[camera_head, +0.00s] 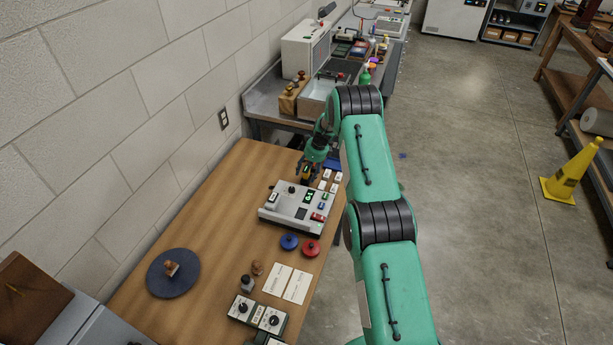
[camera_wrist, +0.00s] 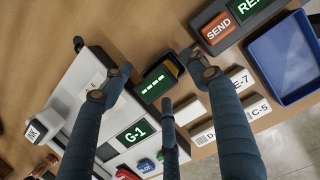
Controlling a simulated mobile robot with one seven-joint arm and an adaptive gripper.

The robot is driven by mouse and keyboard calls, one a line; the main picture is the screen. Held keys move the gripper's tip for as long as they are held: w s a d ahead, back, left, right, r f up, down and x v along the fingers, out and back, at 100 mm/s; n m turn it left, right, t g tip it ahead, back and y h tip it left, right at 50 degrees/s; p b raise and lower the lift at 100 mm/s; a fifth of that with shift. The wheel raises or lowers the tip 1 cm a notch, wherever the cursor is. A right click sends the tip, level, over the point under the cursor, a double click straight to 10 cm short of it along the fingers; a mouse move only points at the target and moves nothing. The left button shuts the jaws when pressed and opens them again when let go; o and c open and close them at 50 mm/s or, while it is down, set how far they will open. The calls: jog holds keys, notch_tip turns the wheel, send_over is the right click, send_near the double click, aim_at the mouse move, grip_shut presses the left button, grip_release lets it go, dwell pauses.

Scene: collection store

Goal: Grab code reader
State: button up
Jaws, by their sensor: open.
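The code reader (camera_wrist: 157,83) appears to be the small dark handheld unit with a green display of dashes and a yellow-edged end, in the middle of the wrist view. It lies by the edge of the white console (camera_wrist: 88,75). My gripper (camera_wrist: 160,72) is open, with blue-sleeved fingers on either side of the reader and a third finger below it. Whether any finger touches it I cannot tell. In the head view my gripper (camera_head: 308,170) is low over the far end of the wooden table, and the reader is mostly hidden there.
The console (camera_head: 297,210) carries switches and a green G-1 display. Blue and red round pieces (camera_head: 311,247) sit nearer. The wall borders the table's left.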

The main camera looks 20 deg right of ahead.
jog(key=shift+f, duration=0.15)
jog(key=shift+c, duration=0.3)
grip_shut()
dwell(0.3)
